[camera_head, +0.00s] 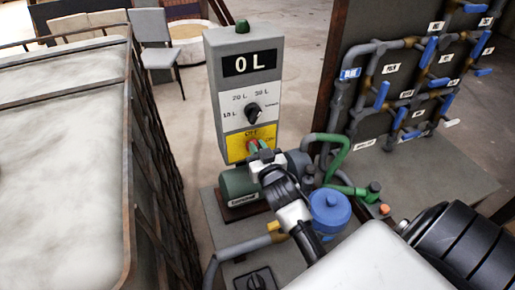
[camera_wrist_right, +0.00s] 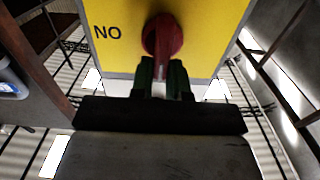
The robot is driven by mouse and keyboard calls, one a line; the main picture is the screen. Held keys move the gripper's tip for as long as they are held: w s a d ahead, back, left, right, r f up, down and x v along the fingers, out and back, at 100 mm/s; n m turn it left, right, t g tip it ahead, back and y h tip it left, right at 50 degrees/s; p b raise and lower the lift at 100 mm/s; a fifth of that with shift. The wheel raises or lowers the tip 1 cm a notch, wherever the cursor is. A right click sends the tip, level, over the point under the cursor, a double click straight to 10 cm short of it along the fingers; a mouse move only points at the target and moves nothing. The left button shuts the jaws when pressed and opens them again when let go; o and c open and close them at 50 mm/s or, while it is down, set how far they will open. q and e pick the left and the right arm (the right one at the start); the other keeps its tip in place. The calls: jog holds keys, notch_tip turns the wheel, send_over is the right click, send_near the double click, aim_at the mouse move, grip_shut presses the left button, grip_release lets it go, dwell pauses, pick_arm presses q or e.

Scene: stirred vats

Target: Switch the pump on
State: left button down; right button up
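The pump station is a grey box (camera_head: 243,60) with a "0 L" display and a black dial (camera_head: 253,112). Low on its front is a yellow panel (camera_head: 236,146) with a red knob (camera_head: 253,146). In the right wrist view the red knob (camera_wrist_right: 162,36) stands about upright on the yellow panel (camera_wrist_right: 205,35), with upside-down "ON" lettering at its left. My right gripper (camera_head: 262,155) is at the knob. Its green fingertips (camera_wrist_right: 163,75) sit close together on both sides of the knob's near part. The green pump (camera_head: 240,185) is partly hidden behind my right gripper. My left gripper is out of view.
A caged white tank (camera_head: 65,95) stands at the left. A pipe board (camera_head: 405,90) with blue valve handles is at the right. A blue cap (camera_head: 329,207), green hoses and pipes crowd around my right arm. A chair (camera_head: 156,40) stands behind.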

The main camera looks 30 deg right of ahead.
jog(key=shift+m, duration=0.3)
grip_shut()
jog(key=m, duration=0.1)
jog(key=m+p, duration=0.1)
jog(key=m, duration=0.1)
jog(key=shift+s+d+m, duration=0.1)
jog(key=shift+d+m, duration=0.2)
jog(key=shift+d, duration=0.1)
jog(key=shift+s+d+f+m+p, duration=0.1)
jog(key=shift+d+f+m+p, duration=0.25)
jog(key=shift+m, duration=1.9)
jog(key=shift+d+f+m+p, duration=0.15)
jog(key=shift+f+m, duration=0.3)
jog(key=shift+m, duration=1.85)
jog(key=shift+s+d+f+m+p, duration=0.1)
jog(key=shift+d+f+m+p, duration=0.25)
jog(key=shift+m, duration=1.9)
jog(key=shift+a+f, duration=0.1)
jog(key=shift+a, duration=0.05)
jog(key=o, duration=0.7)
grip_release()
jog(key=shift+o, duration=0.2)
